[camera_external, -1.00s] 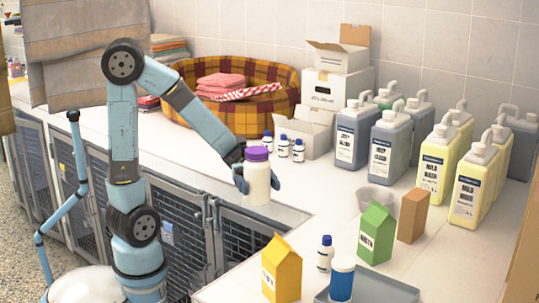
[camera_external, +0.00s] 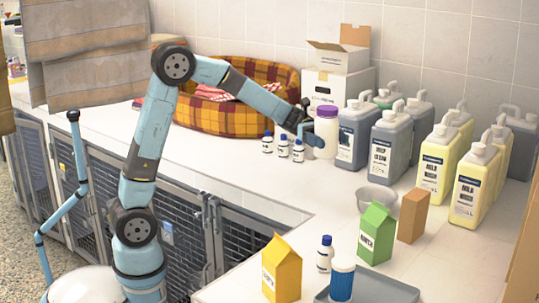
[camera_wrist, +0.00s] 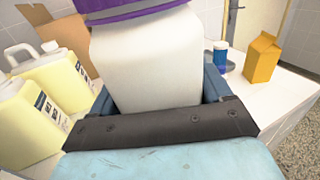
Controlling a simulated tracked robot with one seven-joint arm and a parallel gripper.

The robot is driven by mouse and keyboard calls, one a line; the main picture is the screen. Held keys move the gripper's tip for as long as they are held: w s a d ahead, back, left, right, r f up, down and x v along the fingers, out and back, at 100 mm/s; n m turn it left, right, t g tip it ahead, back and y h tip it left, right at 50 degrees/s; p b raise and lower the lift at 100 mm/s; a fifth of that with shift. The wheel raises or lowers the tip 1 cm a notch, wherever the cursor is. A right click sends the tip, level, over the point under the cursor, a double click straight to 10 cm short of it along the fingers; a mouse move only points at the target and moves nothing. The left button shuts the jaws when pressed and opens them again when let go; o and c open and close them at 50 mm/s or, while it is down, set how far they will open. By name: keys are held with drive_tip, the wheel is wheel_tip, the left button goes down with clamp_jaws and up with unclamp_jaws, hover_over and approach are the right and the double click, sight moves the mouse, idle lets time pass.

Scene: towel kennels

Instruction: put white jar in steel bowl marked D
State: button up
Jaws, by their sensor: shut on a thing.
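The white jar (camera_external: 326,138) with a purple lid is upright in my gripper (camera_external: 310,132), beside the grey jugs. In the wrist view the jar (camera_wrist: 148,62) fills the space between the blue fingers of my gripper (camera_wrist: 160,92), which is shut on it. I cannot tell whether the jar's base clears the counter. A small steel bowl (camera_external: 377,198) sits on the counter to the right of and nearer the camera than the jar. I cannot read any letter on it.
Grey jugs (camera_external: 388,150) and yellow jugs (camera_external: 437,165) stand right of the jar. Small bottles (camera_external: 283,147) stand to its left. A green carton (camera_external: 376,234), brown box (camera_external: 412,215), yellow carton (camera_external: 282,270) and tray (camera_external: 385,290) are nearer. Counter between the small bottles and yellow carton is clear.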

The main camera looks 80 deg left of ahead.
drive_tip(key=shift+w+a+f, duration=0.1)
drive_tip(key=shift+w+a, duration=0.25)
drive_tip(key=shift+w, duration=0.45)
drive_tip(key=w+f, duration=1.2)
drive_tip(key=w, duration=0.1)
drive_tip(key=shift+w+f, duration=0.2)
drive_tip(key=shift+f, duration=0.15)
drive_tip(key=shift+d+f, duration=0.1)
drive_tip(key=shift+f, duration=0.5)
drive_tip(key=o, duration=1.1)
drive_tip(key=shift+r, duration=0.1)
